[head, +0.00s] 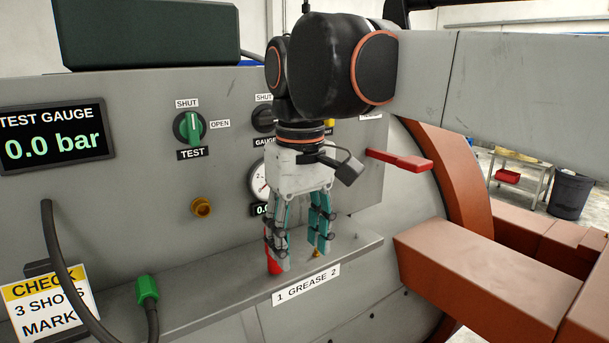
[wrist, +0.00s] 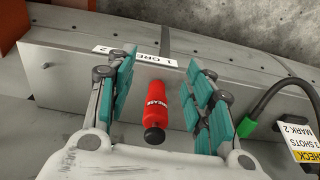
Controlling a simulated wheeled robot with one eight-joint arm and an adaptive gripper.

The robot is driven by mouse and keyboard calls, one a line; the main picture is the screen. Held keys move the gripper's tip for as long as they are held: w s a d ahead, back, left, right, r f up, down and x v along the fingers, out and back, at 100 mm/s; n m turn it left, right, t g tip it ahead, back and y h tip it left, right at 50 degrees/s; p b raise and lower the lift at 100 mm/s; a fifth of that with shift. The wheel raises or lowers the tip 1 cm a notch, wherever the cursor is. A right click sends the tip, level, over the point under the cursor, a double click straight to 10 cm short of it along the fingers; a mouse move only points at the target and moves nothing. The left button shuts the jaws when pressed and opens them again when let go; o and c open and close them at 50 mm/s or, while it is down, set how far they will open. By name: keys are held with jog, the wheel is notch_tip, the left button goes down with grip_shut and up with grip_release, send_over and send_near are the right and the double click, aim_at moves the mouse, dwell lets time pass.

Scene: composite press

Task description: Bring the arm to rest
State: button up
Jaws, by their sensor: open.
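My gripper (head: 301,250) hangs pointing down over the grey shelf (head: 215,297) below the panel. In the wrist view its teal-padded fingers (wrist: 162,95) are spread apart. A red grease bottle (wrist: 156,112) with a black end shows between the fingers in the wrist view, with a gap on each side. In the head view the red bottle (head: 272,262) stands on the shelf, partly hidden behind the left finger. My gripper holds nothing.
The panel carries a green TEST valve knob (head: 190,128), a test gauge display (head: 54,135) reading 0.0 bar, and a red lever (head: 400,159) right of my gripper. A hose with a green connector (head: 147,290) stands at the left. Brown beams (head: 485,275) fill the lower right.

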jog(key=s+d+f+m+t+b, duration=0.2)
jog(key=d+f+b, duration=0.5)
jog(key=f, duration=0.9)
jog(key=s+d+f+m+t+b, duration=0.2)
jog(key=d+f+b, duration=0.4)
jog(key=f+b, duration=0.6)
jog(key=s+d+f+m+t+b, duration=0.2)
jog(key=d+f+b, duration=0.5)
jog(key=f, duration=1.3)
jog(key=s+t+b, duration=0.1)
jog(key=b, duration=0.2)
jog(key=shift+s+d+f+m, duration=0.3)
jog(key=shift+s+f, duration=0.05)
